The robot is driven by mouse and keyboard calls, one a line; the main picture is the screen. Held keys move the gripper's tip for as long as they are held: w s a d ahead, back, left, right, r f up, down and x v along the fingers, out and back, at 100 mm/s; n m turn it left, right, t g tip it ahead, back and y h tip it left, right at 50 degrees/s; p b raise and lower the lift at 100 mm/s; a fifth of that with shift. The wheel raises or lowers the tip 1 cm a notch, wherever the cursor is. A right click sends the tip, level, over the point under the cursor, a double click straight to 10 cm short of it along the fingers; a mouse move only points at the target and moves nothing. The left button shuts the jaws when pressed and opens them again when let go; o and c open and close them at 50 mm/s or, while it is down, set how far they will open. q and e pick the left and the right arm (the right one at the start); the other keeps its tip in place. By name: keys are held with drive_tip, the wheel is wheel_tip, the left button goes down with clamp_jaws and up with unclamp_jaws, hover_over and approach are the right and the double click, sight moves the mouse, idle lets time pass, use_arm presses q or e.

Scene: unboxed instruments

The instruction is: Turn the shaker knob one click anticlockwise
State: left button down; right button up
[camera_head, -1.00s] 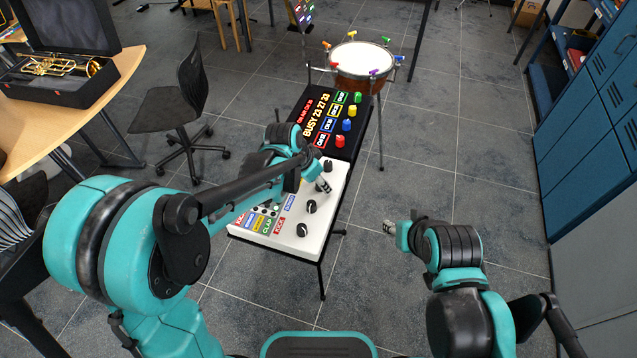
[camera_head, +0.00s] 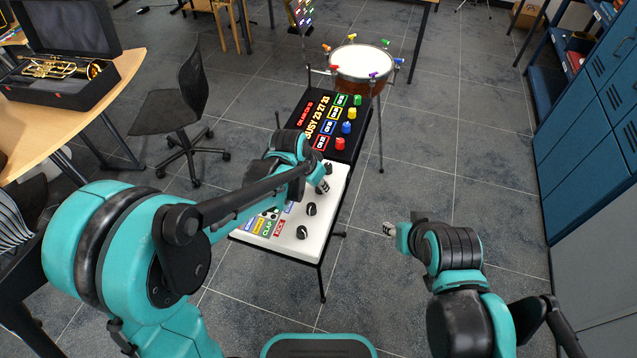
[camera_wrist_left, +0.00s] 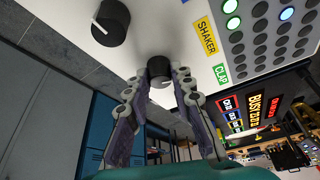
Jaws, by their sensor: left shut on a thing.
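The white instrument box (camera_head: 272,243) has coloured labels, pads and a row of black knobs along its right side. My left gripper (camera_head: 324,187) is at one of these knobs, partly hidden by its own wrist. In the left wrist view, my left gripper (camera_wrist_left: 160,88) is shut on the black shaker knob (camera_wrist_left: 159,70), one finger on each side.
Nearer black knobs (camera_head: 302,232) (camera_head: 311,209) and a farther knob (camera_head: 328,167) flank the held one. A chair (camera_head: 180,110) stands left. Floor is clear right.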

use_arm(q)
drive_tip(key=shift+d+n+t+y, duration=0.1)
drive_tip(key=shift+n+t+y, duration=0.45)
drive_tip(key=shift+n, duration=1.45)
drive_tip(key=c, duration=1.3)
unclamp_jaws()
drive_tip(key=v, duration=1.2)
drive_tip(key=shift+d, duration=0.15)
